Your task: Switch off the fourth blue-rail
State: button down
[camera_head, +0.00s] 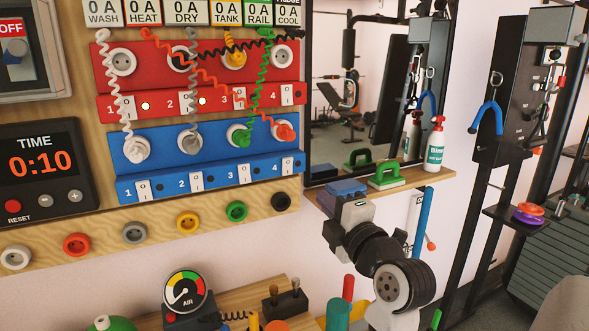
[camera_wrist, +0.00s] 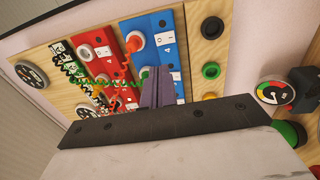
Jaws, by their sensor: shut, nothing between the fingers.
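The blue rail (camera_head: 212,182) is on the wooden board below a red rail. Its fourth switch (camera_head: 287,164) is a small white rocker at the right end, beside the number 4. Its position is too small to read. An orange-red plug (camera_head: 285,131) sits in the socket above it, with a green plug (camera_head: 239,136) to its left. In the tilted wrist view the fourth switch (camera_wrist: 167,45) shows just beyond my gripper (camera_wrist: 159,72). My gripper's fingers are shut and empty, overlapping the blue rail near the green plug. I cannot tell whether they touch it.
The red rail (camera_head: 205,98) has several coiled cords hanging across both rails. Round coloured sockets, including a black one (camera_head: 281,201), line the board's lower edge. An air gauge (camera_head: 184,292) is below.

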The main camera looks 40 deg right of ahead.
aim_at(288, 163)
jog(key=p+x, duration=0.5)
jog(key=x, duration=0.8)
jog(key=shift+w+r, duration=0.1)
jog(key=shift+r, duration=0.1)
jog(key=shift+w+f, duration=0.1)
jog(key=shift+w, duration=0.35)
jog(key=shift+w, duration=0.15)
jog(key=shift+d, duration=0.1)
